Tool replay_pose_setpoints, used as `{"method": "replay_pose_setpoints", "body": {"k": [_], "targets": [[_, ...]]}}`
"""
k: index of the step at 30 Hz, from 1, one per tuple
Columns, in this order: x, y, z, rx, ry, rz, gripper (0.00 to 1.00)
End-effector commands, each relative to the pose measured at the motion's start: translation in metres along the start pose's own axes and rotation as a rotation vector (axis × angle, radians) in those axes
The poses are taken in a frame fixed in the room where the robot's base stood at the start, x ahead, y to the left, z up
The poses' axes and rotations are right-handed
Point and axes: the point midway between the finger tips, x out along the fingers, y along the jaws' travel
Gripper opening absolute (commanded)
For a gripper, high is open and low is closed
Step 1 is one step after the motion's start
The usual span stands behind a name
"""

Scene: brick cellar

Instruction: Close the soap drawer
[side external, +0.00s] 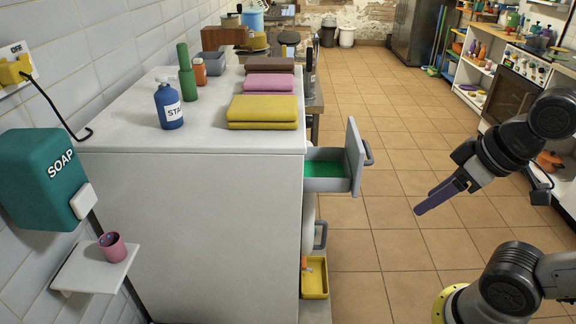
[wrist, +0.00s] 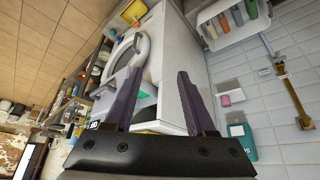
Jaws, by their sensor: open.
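The soap drawer (side external: 335,172) juts out of the upper front of a white washing machine (side external: 190,230) in the side view. It is open, with a green inside and a pale front panel bearing a grey handle (side external: 368,153). My gripper (side external: 425,201) hangs in the air to the right of the drawer front, slightly lower in the picture and apart from it. Its purple fingers are spread and empty in the wrist view (wrist: 158,76). There, the machine and its round door (wrist: 128,52) show beyond the fingers; the fingers partly hide the drawer area.
Folded towels (side external: 263,110) and a blue bottle (side external: 168,105) stand on top. A teal soap dispenser (side external: 45,180) and a shelf with a pink cup (side external: 112,246) are at left. The tiled floor before the machine is clear.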

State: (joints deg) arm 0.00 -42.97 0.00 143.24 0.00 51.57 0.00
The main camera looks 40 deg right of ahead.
Motion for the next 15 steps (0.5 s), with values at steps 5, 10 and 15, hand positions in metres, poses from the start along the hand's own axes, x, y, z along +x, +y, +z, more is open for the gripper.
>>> {"method": "replay_pose_setpoints", "body": {"k": [5, 10, 15], "targets": [[0.000, 0.000, 0.002, 0.044, -0.007, -0.001, 0.22], [-0.011, -0.011, -0.001, 0.244, -0.034, -0.044, 0.00], [-0.026, -0.023, -0.030, 0.569, -0.119, -0.099, 0.00]]}}
